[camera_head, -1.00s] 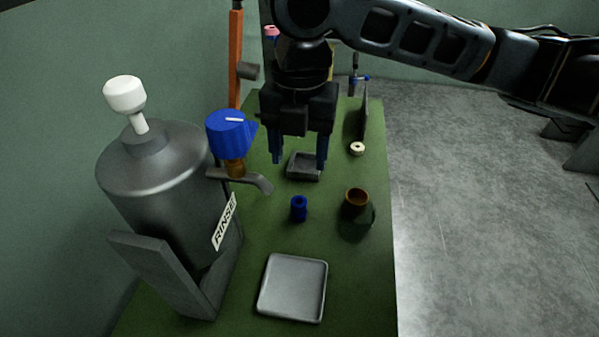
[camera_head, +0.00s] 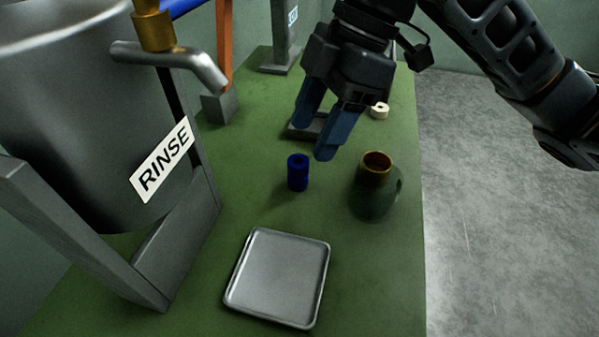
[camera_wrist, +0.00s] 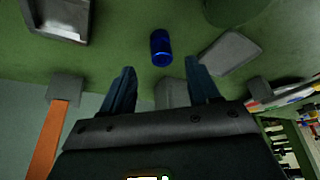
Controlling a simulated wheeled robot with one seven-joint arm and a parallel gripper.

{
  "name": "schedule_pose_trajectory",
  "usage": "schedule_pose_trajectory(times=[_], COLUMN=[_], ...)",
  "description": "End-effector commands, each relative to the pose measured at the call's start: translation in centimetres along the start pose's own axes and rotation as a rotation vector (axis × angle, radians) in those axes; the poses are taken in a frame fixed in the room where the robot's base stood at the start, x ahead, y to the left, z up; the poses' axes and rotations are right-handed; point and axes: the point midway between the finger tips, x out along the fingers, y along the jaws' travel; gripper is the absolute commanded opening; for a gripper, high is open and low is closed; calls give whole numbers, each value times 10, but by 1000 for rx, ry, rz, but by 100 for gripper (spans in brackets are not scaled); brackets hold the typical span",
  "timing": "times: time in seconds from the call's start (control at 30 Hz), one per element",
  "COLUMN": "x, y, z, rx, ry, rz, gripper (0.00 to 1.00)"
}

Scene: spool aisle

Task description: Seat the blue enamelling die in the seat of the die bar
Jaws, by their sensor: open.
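The blue enamelling die (camera_head: 297,172) stands upright on the green bench top, behind the shallow grey tray. It is a small cylinder with a hole in its top, and it also shows in the wrist view (camera_wrist: 161,48). My gripper (camera_head: 313,138) is open and empty, tilted, with its blue fingers above and behind the die, apart from it. In the wrist view the die lies beyond the gap between my fingertips (camera_wrist: 159,68). I cannot make out the die bar or its seat for certain in these views.
The shallow grey tray (camera_head: 278,278) lies in front. A dark green pot with a brown rim (camera_head: 375,187) stands right of the die. A large grey RINSE vessel (camera_head: 75,120) and its spout crowd the left. A pale ring (camera_head: 380,110) and an orange post (camera_head: 223,45) are behind.

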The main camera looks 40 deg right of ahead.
Motion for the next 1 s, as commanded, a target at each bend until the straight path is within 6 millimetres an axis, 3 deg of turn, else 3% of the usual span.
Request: schedule_pose_trajectory(times=[0.33, 0.67, 1.0], x=[46, 51, 51], y=[-2, -2, -2], z=[-1, -2, -1], rx=[-1, -2, -2], ry=[0, 0, -1], rz=[-2, 0, 0], gripper=[61, 60, 27])
